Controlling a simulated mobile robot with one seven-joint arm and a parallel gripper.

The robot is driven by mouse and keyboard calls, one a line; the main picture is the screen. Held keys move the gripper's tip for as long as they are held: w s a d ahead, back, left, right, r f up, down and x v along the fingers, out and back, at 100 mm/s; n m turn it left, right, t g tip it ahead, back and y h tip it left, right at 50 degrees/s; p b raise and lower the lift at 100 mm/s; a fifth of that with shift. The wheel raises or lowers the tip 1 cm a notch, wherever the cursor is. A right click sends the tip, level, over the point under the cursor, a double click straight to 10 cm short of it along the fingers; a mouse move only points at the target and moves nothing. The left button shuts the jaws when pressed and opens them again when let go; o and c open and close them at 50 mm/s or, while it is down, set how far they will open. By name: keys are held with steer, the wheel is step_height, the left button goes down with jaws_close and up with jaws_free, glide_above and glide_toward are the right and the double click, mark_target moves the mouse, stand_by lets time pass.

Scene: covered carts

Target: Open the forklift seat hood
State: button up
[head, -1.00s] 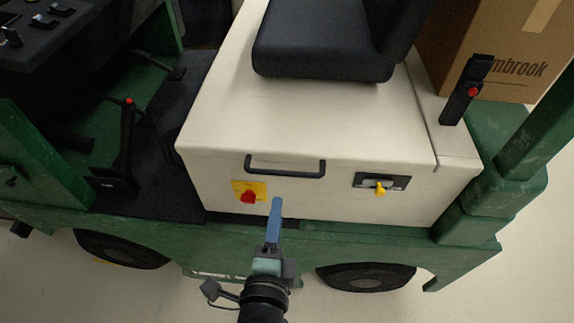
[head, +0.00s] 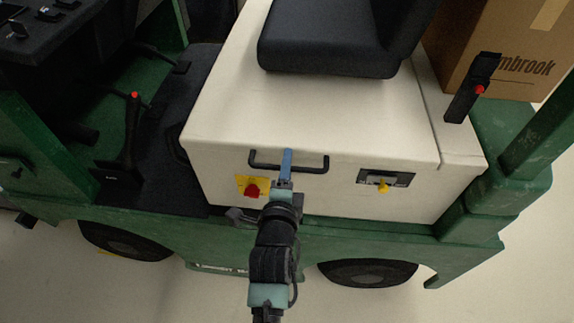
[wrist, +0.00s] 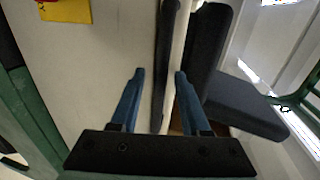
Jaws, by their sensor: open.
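The cream seat hood (head: 315,115) is shut on the green forklift, with the black seat (head: 330,40) on top. Its black bar handle (head: 318,168) is on the upper front face. My gripper (head: 287,153) is at the middle of this handle, its blue fingers overlapping the bar in the head view. In the wrist view, my gripper (wrist: 160,72) is open, and the dark handle bar (wrist: 160,85) runs between the two fingers. I cannot tell whether either finger touches the bar.
A yellow key-like latch (head: 383,186) is to the right. A black lever (head: 473,90) and a cardboard box (head: 510,50) stand at the right.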

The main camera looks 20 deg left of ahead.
jaws_close()
stand_by(1.4)
